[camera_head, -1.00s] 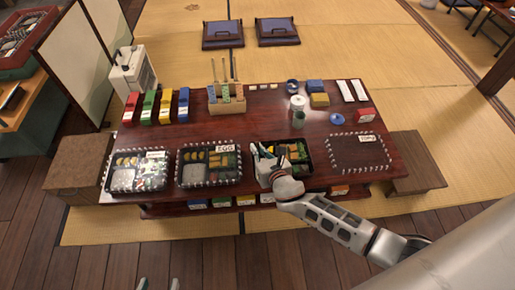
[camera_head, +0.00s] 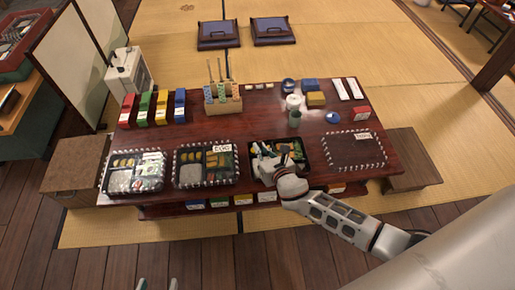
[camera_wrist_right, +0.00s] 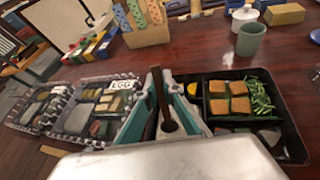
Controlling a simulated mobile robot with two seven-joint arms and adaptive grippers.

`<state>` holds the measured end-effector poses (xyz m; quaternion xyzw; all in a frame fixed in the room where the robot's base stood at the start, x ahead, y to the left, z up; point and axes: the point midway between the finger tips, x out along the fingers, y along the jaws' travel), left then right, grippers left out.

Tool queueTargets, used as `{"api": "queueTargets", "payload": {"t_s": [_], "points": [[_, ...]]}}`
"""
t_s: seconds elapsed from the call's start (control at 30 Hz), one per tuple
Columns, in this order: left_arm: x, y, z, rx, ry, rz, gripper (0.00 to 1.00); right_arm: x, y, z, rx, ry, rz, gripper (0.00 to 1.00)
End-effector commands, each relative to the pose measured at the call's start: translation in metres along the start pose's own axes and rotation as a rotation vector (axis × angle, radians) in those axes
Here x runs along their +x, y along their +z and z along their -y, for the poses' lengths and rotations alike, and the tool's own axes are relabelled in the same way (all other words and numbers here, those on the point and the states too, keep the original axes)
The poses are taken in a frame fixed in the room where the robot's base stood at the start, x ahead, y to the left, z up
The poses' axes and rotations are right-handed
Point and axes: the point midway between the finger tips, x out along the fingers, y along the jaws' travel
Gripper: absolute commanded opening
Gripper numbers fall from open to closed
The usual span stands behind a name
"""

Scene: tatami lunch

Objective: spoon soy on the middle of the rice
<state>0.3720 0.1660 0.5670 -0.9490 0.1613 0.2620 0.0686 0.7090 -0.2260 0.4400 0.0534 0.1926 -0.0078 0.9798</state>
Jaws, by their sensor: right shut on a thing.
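My right gripper (camera_wrist_right: 166,108) is shut on a dark brown spoon (camera_wrist_right: 168,124), whose round bowl shows between the teal fingers. The gripper is over the left part of an open black lunch box (camera_head: 310,171), which also shows in the wrist view (camera_wrist_right: 296,150). Fried brown blocks (camera_wrist_right: 229,98), chopped greens and a yellow slice show in that box. My gripper covers its left part, and I cannot make out the rice there. Whether the spoon holds soy is unclear. A white lidded pot (camera_head: 293,102) stands behind a green cup (camera_head: 295,119). My left gripper (camera_head: 157,284) is open and empty at the bottom edge.
Two filled boxes (camera_head: 177,183) stand to the left, the nearer one labelled EGG. A dotted outline (camera_head: 354,151) marks empty table at right. A wooden holder (camera_head: 223,105) with upright handles and several coloured boxes (camera_head: 180,106) stand at the back.

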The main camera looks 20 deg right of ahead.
Motion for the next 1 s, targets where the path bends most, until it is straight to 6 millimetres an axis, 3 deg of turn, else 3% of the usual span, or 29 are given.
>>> {"api": "queueTargets", "payload": {"t_s": [0.37,1.0], "points": [[0.000,0.002,0.000,0.003,0.002,0.002,0.40,-0.001,-0.001,0.002,0.000,0.000,-0.001,0.00],[-0.001,0.001,0.001,0.015,0.003,0.003,0.40,-0.005,-0.001,0.022,0.000,0.000,-0.001,0.00]]}}
